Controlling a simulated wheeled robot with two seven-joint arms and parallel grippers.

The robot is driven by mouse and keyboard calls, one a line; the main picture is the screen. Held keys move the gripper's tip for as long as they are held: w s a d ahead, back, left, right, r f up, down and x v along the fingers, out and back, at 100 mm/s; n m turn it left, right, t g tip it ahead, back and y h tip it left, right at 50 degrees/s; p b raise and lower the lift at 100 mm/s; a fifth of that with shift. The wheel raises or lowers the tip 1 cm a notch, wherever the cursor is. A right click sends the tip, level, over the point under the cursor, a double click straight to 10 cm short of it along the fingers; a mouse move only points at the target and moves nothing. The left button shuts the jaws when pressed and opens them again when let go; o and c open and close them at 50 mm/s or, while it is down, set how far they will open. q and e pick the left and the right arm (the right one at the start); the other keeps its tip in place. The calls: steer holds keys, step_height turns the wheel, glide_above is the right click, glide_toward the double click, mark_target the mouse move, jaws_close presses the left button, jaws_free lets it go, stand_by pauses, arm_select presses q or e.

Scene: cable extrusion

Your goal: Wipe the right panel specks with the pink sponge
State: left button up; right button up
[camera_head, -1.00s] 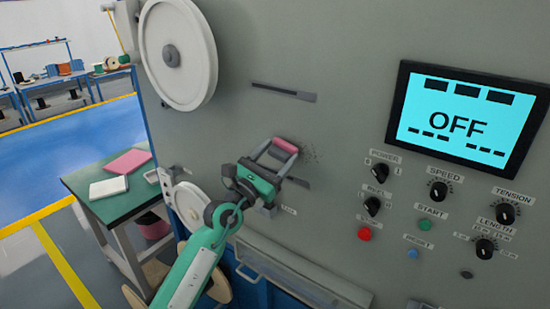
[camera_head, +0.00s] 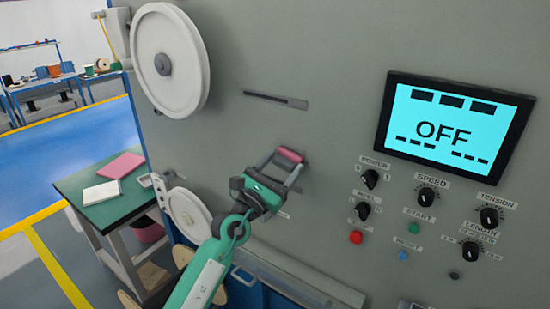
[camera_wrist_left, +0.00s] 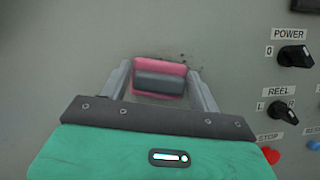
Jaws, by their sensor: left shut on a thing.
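The pink sponge (camera_head: 290,155) is held between the two fingers of my left gripper (camera_head: 285,163), which is shut on it. The sponge is at the grey machine panel (camera_head: 330,110), apparently against it. In the left wrist view the sponge (camera_wrist_left: 160,68) shows pink with a dark grey block on the near side, between the fingertips (camera_wrist_left: 160,80). A few dark specks (camera_wrist_left: 186,58) show on the panel just above and right of the sponge. The sponge hides the panel behind it. My right gripper is not in view.
Right of the sponge are the knobs (camera_head: 370,178), a red stop button (camera_head: 356,237) and a screen reading OFF (camera_head: 455,130). A slot (camera_head: 276,100) and a white reel (camera_head: 168,60) are above left. A green-topped table (camera_head: 120,205) stands at left.

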arm_select(q)
steer(key=shift+s+d+p, duration=0.45)
steer(key=shift+d+p, duration=0.2)
steer(key=shift+d, duration=0.15)
steer(key=shift+s+d+p, duration=0.4)
steer(key=shift+s+d, duration=0.15)
steer(key=shift+d, duration=0.25)
steer(key=shift+s+d+p, duration=0.25)
steer(key=shift+d+p, duration=0.1)
steer(key=shift+p, duration=0.05)
steer(key=shift+s+d+p, duration=0.55)
steer(key=shift+s+d, duration=0.1)
steer(key=shift+d, duration=0.25)
steer(key=shift+w+a, duration=0.1)
